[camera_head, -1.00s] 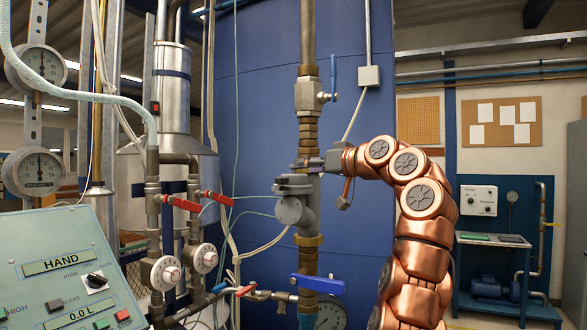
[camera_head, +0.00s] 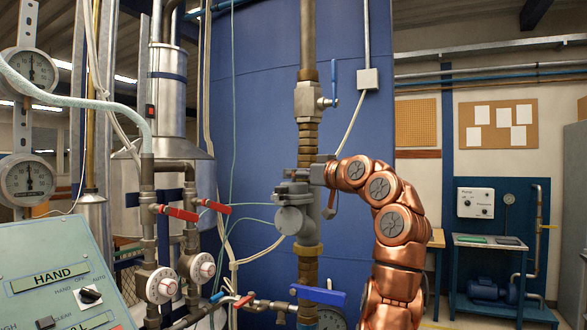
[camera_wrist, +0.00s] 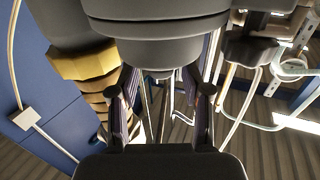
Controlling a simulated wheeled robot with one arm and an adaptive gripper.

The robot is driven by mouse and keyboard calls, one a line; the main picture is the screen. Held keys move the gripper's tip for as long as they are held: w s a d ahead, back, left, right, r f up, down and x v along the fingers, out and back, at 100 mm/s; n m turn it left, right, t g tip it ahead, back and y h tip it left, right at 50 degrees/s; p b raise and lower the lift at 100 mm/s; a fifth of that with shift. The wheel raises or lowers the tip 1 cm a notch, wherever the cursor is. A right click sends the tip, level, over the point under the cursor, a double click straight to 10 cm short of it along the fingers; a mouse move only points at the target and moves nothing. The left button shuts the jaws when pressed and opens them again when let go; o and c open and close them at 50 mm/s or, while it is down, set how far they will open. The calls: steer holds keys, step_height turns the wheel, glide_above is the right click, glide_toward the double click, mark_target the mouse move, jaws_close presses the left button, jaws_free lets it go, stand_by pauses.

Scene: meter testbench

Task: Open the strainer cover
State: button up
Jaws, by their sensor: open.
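The grey strainer (camera_head: 306,212) sits on the vertical pipe in the head view, with a round cap facing front left (camera_head: 289,220) and a flat grey piece above it. Which part is its cover is not clear. My gripper (camera_head: 299,175) is at the strainer's upper end, coming from the right; its fingers are small and hard to make out there. In the wrist view my gripper (camera_wrist: 160,80) is open, its two fingers spread apart below a large round grey part (camera_wrist: 155,30). A small stub of this part is near the gap between them. Contact cannot be told.
A blue-handled valve (camera_head: 319,295) is below the strainer, and another valve (camera_head: 308,102) is above. Red-handled valves (camera_head: 178,212) stand to the left. A brass hex fitting (camera_wrist: 85,62) is close by in the wrist view. A control panel (camera_head: 60,290) is at lower left.

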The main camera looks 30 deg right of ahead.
steer(key=shift+w+a, duration=0.2)
steer(key=shift+w, duration=0.7)
jaws_close()
